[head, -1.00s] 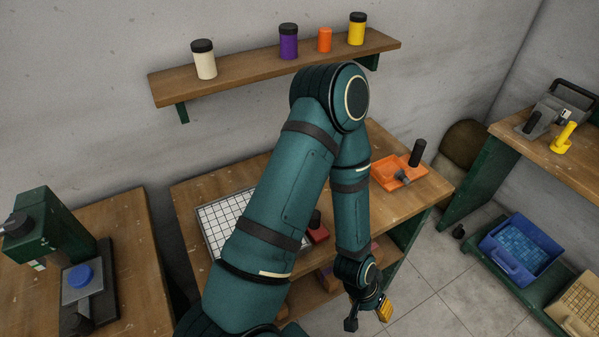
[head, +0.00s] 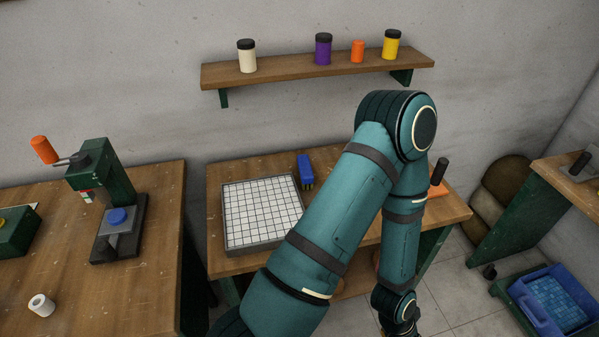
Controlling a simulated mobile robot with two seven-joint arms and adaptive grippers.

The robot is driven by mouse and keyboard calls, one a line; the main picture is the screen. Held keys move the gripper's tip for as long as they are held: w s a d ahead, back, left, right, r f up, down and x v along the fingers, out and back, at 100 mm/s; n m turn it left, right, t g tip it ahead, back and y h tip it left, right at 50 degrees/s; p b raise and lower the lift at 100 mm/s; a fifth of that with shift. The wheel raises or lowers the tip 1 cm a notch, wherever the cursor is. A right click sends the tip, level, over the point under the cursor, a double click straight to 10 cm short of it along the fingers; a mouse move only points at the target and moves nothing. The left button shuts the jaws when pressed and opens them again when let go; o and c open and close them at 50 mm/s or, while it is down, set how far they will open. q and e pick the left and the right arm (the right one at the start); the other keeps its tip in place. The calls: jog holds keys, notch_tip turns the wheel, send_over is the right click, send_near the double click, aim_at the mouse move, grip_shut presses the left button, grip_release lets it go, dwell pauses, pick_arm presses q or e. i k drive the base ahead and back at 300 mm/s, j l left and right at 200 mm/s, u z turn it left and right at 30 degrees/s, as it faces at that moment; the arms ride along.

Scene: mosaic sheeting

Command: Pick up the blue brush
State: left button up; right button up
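The blue brush (head: 305,167) lies on the middle wooden table, near its back edge, just right of the white-gridded tray (head: 228,236). Its lower end looks dark with a yellowish tint, too small to make out. One teal arm of mine rises from the bottom, bends at an elbow right of the brush and drops past the table's right part. Its gripper is below the picture edge. My other arm and gripper do not show.
A wall shelf (head: 300,72) with several jars hangs above. A left table (head: 120,285) bears a green press (head: 103,178) and a white roll (head: 41,305). An orange object (head: 438,188) is partly hidden behind my arm. A blue crate (head: 541,325) stands lower right.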

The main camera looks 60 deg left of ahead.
aim_at(306, 175)
jog(key=l+u, duration=0.1)
jog(key=u, duration=1.8)
